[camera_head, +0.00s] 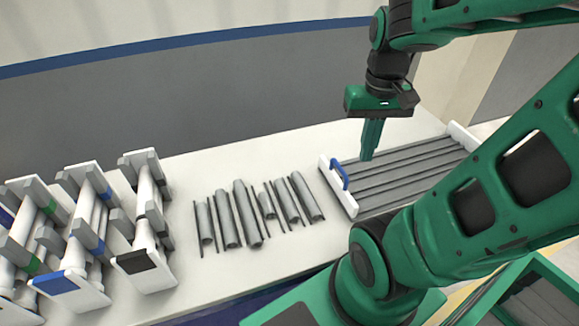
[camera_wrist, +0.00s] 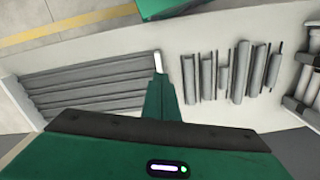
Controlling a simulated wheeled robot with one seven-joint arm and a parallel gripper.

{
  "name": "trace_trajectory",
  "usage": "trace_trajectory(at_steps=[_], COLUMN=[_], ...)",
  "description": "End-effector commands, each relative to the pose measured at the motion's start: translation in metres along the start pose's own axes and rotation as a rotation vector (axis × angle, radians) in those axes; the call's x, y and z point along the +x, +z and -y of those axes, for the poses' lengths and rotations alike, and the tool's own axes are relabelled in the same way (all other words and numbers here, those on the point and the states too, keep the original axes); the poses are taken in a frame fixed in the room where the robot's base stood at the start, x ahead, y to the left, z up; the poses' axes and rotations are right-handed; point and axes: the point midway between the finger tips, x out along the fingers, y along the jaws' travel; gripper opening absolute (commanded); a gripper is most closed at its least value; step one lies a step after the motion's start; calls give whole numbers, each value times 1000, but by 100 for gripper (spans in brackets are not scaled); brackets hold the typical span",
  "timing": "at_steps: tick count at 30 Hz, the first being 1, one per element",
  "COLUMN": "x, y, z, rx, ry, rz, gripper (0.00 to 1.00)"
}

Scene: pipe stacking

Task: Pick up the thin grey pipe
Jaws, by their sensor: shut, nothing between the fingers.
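Several grey pipes lie in a loose row on the white table, thick ones among thin ones. One thin grey pipe (camera_head: 276,207) lies between thicker pipes in the head view; I cannot tell which thin one the task means. The row also shows right of my fingers in the wrist view, with a thin grey pipe (camera_wrist: 200,78) near its left end. My gripper (camera_head: 367,156) is shut and empty, pointing down above the left part of the ridged grey tray (camera_head: 352,208), to the right of the pipe row. Its green fingers (camera_wrist: 160,82) are together in the wrist view.
White and grey racks (camera_head: 148,262) holding pipes stand at the table's left. The ridged tray has white ends and a blue handle (camera_head: 339,174). A grey wall runs behind the table. A green open-topped box (camera_head: 520,300) is at the lower right.

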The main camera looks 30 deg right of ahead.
Motion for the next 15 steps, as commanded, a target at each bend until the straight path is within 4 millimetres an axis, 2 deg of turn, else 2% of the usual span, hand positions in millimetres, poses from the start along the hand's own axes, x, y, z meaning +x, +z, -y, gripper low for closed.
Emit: trace_trajectory(at_steps=[3, 8, 15], x=[4, 17, 52], y=[-37, -85, -152], z=[15, 40, 87], rx=[-40, -97, -188], ry=[15, 26, 25], rz=[0, -4, -6], gripper=[0, 0, 0])
